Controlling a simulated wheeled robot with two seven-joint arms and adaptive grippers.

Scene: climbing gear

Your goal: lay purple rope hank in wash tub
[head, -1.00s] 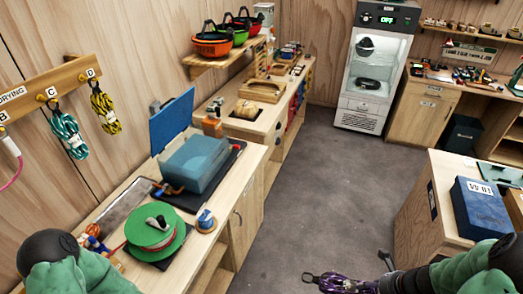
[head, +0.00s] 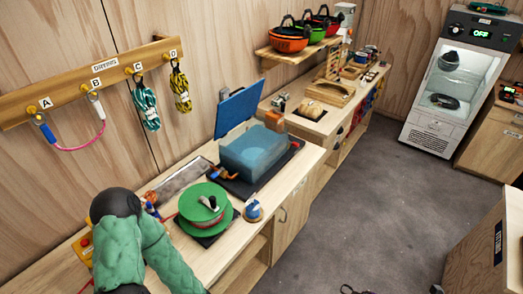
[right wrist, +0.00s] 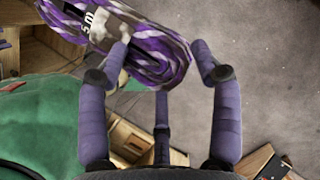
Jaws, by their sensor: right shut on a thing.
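The purple rope hank (right wrist: 155,50), purple and white with a pale label marked "5 M", shows in the right wrist view. My right gripper (right wrist: 161,58) is shut on it, with purple fingers on either side. The hank sticks out past the fingers to the upper left. In the head view the likely wash tub (head: 252,152) is a translucent blue box on a dark mat, with a blue lid (head: 238,108) raised behind it. The tub's inside is hard to make out. My left arm shows at the lower left, but its gripper is out of view.
A green rope spool (head: 205,208), a small blue-and-white spool (head: 254,211) and a metal tray (head: 178,182) stand near the tub. Hanks hang on the drying rack (head: 95,80).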

